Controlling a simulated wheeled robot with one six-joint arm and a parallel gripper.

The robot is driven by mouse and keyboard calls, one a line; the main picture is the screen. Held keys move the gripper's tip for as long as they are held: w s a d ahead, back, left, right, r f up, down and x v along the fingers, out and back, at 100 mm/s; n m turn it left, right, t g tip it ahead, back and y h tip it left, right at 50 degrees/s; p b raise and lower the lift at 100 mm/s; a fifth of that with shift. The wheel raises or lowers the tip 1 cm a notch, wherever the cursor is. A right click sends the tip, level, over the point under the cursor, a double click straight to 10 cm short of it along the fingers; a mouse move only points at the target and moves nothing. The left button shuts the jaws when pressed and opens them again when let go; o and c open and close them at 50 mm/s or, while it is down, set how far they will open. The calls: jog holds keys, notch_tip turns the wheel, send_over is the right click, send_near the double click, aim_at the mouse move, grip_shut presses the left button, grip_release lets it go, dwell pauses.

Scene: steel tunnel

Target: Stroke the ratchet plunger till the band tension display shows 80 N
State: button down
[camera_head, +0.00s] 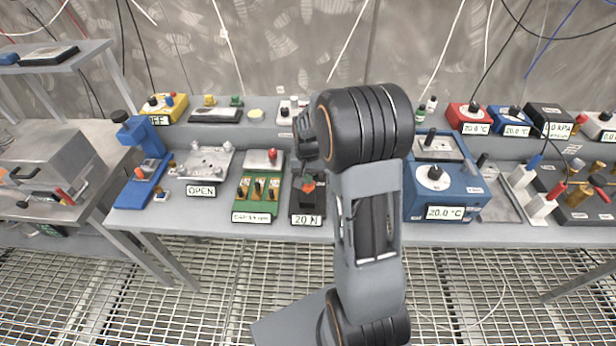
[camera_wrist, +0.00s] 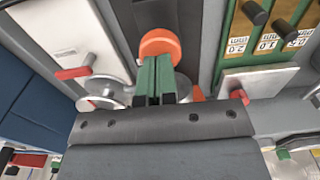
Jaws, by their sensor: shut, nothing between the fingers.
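The band tension unit is a dark block on the bench in the head view, and its display (camera_head: 306,220) reads 20 N. An orange knob (camera_head: 309,187) shows on it just below my gripper (camera_head: 309,174), partly covered by it. In the wrist view an orange round cap (camera_wrist: 160,42), which looks like the plunger's end, lies just beyond the tips of my gripper (camera_wrist: 155,62). The green fingers are together with nothing between them. I cannot tell whether they touch the cap. Parts of the unit are hidden behind the fingers.
Left of the unit stands a green block with several levers (camera_head: 258,190), close beside it. Further left is a metal plate device with an OPEN sign (camera_head: 201,190). A blue box showing 20.0 °C (camera_head: 447,212) stands right of my arm. My arm hides the bench between.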

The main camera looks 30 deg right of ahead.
jog(key=shift+f, duration=0.3)
notch_tip(320, 180, down, 3)
jog(key=shift+b, duration=1.15)
jog(key=shift+s+r, duration=0.1)
jog(key=shift+s, duration=0.05)
jog(key=shift+r+p, duration=0.15)
jog(key=shift+p, duration=0.2)
notch_tip(320, 180, up, 14)
jog(key=p, duration=0.2)
